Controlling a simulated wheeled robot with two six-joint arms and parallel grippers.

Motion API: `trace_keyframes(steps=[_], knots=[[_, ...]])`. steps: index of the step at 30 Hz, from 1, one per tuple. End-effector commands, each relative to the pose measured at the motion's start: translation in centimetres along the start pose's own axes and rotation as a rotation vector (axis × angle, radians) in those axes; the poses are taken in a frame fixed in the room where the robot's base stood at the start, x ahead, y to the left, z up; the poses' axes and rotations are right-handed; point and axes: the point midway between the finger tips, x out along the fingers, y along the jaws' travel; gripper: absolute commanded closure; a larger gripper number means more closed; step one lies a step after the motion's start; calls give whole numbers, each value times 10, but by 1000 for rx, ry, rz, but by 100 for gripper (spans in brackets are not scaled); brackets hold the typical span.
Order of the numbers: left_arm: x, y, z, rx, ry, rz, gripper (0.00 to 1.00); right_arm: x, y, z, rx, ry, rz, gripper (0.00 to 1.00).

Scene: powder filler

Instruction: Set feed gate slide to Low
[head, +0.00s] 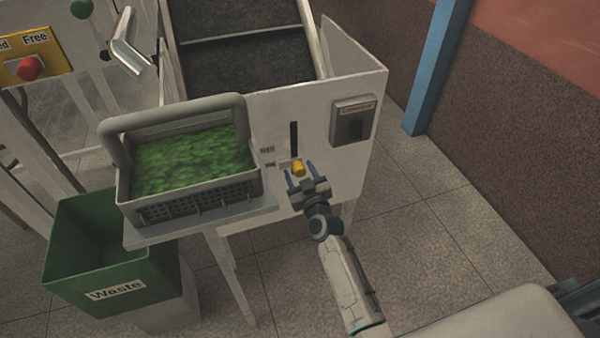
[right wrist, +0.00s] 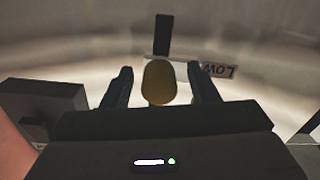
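The feed gate slide's yellow knob (head: 298,167) sticks out of the pale machine front below a visible stretch of dark upright slot (head: 294,138). Two small labels (head: 267,150) are left of it, too small to read in the head view. In the right wrist view the knob (right wrist: 159,82) stands between my fingers, and an upside-down LOW label (right wrist: 219,70) lies beside a pale bar behind it. My right gripper (head: 300,171) is open, one finger on each side of the knob, with gaps showing (right wrist: 160,85). My left gripper is out of view.
A grey box (head: 353,120) is fixed on the machine front to the right. A basket (head: 190,206) of green pieces stands on a shelf to the left, above a green Waste bin (head: 114,290). A blue post (head: 436,70) stands at right; the floor between is clear.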

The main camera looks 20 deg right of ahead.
Motion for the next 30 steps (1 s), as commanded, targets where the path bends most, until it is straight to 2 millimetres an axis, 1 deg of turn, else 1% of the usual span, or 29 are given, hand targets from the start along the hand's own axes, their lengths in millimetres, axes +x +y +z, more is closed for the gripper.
trace_keyframes(steps=[5, 8, 18, 21, 24, 30], knots=[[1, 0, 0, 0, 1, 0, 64, -5, 0, 0, 0, 1, 1, 46], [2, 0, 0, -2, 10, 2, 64, -17, 0, 1, 1, 0, 0, 46], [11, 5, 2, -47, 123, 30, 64, -85, -1, 3, 1, -1, 0, 46], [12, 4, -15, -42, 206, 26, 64, -96, -1, 2, 0, -1, 0, 46], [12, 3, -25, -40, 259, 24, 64, -103, 0, 2, 0, -1, 0, 46], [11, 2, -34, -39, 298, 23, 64, -108, 0, 0, 0, 1, 0, 46]])
